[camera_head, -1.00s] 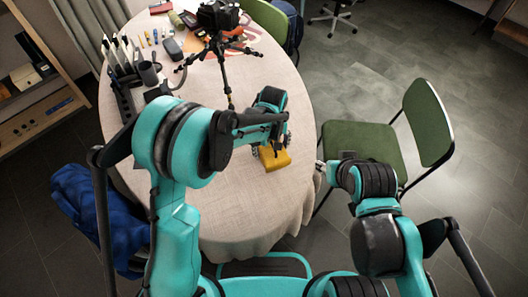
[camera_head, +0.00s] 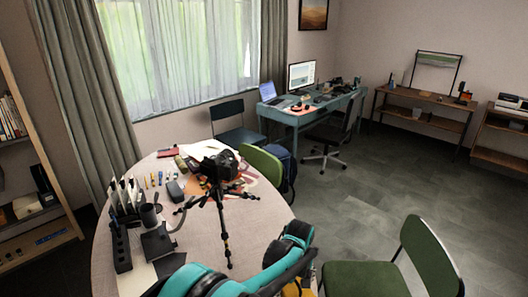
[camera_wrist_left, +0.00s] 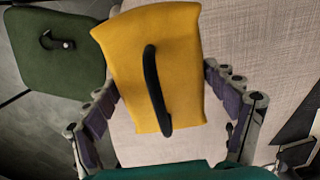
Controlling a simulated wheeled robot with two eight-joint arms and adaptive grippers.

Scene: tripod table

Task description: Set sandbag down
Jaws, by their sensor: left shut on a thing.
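The yellow sandbag (camera_wrist_left: 185,60) with its black strap handle (camera_wrist_left: 153,85) fills the middle of the left wrist view. My left gripper (camera_wrist_left: 163,90) is shut on it, with a finger at either side. The pale tablecloth shows beneath; I cannot tell whether the bag touches it. In the head view only a sliver of the sandbag (camera_head: 293,289) shows at the bottom edge, mostly hidden by my left arm. The black tripod (camera_head: 224,225) carries a camera (camera_head: 219,166) and stands on the round table (camera_head: 195,225), beyond the bag. My right gripper is out of view.
A pen holder and organiser (camera_head: 125,200), a dark lamp base (camera_head: 157,244) and small items crowd the table's left and back. A green chair (camera_head: 365,278) stands right of the table; its seat shows in the left wrist view (camera_wrist_left: 50,65). Cloth right of the tripod is clear.

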